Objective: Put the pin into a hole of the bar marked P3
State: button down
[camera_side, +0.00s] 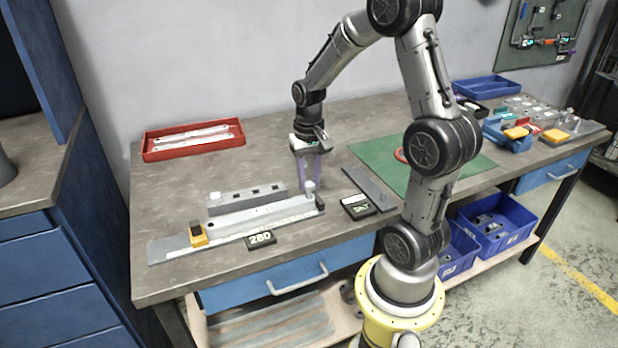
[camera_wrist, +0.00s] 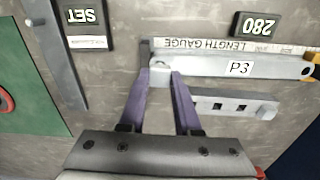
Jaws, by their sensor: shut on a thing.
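The bar marked P3 (camera_wrist: 215,66) is a long pale grey bar lying along the length gauge; it also shows in the side view (camera_side: 250,217). My gripper (camera_side: 308,184) points down at the bar's right end in the side view. In the wrist view its purple fingers (camera_wrist: 161,72) reach the bar's left end. They are shut on a small pale grey piece, apparently the pin (camera_side: 309,188), mostly hidden between the fingertips. The bar's hole at that end is hidden, and I cannot tell whether the pin is in it or above it.
The length gauge (camera_wrist: 284,47) has a yellow slider (camera_side: 198,235). A holed grey bar (camera_side: 225,203) lies behind. Signs "280" (camera_side: 261,239) and "SET" (camera_side: 358,207), a dark flat bar (camera_side: 370,187), a green mat (camera_side: 470,163) and a red tray (camera_side: 150,153) are nearby.

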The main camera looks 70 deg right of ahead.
jog(key=shift+f, duration=1.1)
dwell(0.8)
jog(key=c, duration=0.5)
grip_release()
jog(key=shift+r, duration=0.1)
jog(key=shift+r, duration=2.9)
